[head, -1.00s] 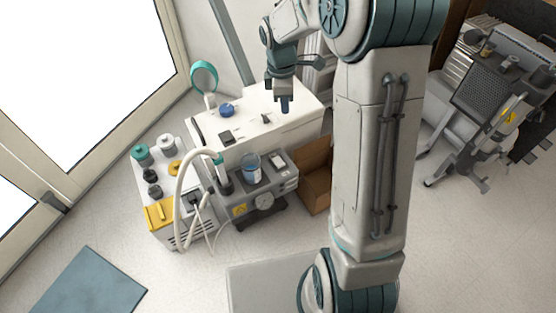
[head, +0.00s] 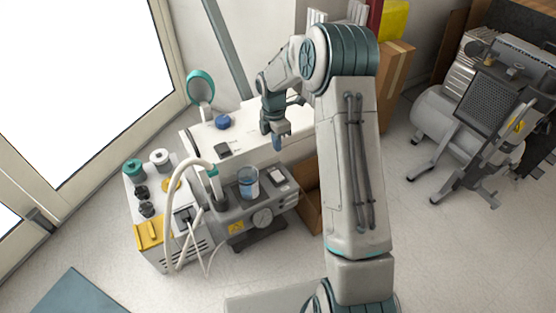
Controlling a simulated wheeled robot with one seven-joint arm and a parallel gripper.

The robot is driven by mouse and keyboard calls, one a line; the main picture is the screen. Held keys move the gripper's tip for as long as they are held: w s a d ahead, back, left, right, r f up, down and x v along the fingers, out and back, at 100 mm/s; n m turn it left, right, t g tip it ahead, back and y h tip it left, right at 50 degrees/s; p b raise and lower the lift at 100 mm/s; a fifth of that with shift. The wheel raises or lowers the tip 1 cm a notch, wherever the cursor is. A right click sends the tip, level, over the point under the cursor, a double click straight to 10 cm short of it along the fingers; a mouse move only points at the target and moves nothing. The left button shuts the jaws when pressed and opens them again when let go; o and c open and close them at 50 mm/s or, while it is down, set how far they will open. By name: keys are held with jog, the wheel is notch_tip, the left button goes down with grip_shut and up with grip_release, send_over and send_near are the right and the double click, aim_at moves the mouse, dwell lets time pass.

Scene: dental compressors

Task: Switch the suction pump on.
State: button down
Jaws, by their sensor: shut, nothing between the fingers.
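The suction pump (head: 232,217) is a grey unit with a round gauge, a yellow warning label, a clear jar (head: 248,183) with blue liquid and a thick pale hose. A small pale switch panel (head: 276,176) sits on its top right. My gripper (head: 277,146) points down, its fingers shut and empty, above and behind the pump's right part, in front of the white cabinet. It looks apart from the pump, though the exact height is hard to judge. The switch's position is too small to tell.
A white unit with knobs and a yellow front part (head: 150,234) stands left of the pump. The white cabinet (head: 240,150) behind bears a blue knob and a round teal-rimmed mirror. A cardboard box (head: 309,206) stands right of the pump.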

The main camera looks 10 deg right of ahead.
aim_at(280, 179)
jog(key=f+b, duration=0.1)
jog(key=f, duration=0.3)
jog(key=s+f+b, duration=0.1)
jog(key=f, duration=0.3)
jog(key=f+b, duration=0.2)
jog(key=f, duration=0.3)
jog(key=shift+s+d+f, duration=0.1)
jog(key=shift+s+d, duration=0.15)
jog(key=shift+s, duration=0.05)
